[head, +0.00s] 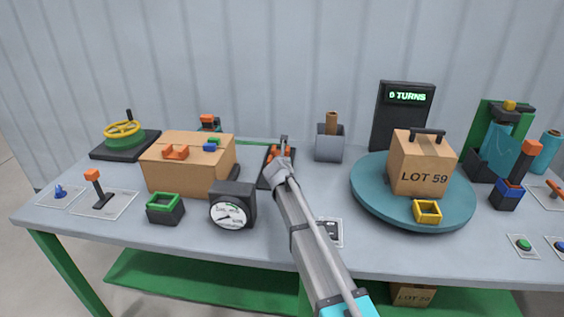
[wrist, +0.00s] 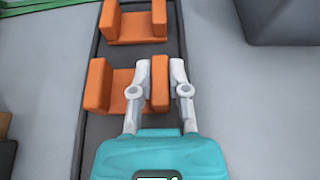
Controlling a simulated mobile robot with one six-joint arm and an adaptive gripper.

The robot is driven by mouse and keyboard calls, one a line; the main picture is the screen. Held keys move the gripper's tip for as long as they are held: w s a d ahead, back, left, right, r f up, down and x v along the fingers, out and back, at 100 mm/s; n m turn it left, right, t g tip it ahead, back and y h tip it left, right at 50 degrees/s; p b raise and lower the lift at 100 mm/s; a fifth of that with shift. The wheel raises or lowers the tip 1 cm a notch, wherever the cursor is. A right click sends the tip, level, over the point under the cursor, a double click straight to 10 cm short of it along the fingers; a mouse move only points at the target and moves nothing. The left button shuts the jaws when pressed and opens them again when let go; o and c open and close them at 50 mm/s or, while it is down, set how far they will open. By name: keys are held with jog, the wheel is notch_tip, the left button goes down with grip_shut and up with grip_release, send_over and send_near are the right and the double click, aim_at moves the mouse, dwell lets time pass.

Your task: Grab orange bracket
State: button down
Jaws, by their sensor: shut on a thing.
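An orange U-shaped bracket (wrist: 120,80) sits on a dark narrow strip (wrist: 95,140) in the wrist view. My gripper (wrist: 160,72) is shut on its right upright wall, with one finger on each side. A second orange bracket (wrist: 136,27) lies just ahead on the same strip, apart from the fingers. In the head view my gripper (head: 284,143) reaches over the dark strip (head: 264,180) near the middle of the table. The orange there is small and partly hidden by my gripper.
Left of the strip, a cardboard box (head: 165,178) carries another orange bracket (head: 176,152) and small coloured pieces. A dial gauge (head: 232,208) stands in front, a grey bin (head: 330,147) behind right. A round turntable (head: 370,203) holds a labelled box (head: 420,166).

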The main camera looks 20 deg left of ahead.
jog(key=shift+r+p, duration=1.1)
jog(key=shift+r, duration=0.1)
jog(key=s+a+r+p, duration=0.4)
jog(key=s+r+p, duration=0.6)
jog(key=s, duration=0.3)
jog(key=shift+s+r, duration=0.2)
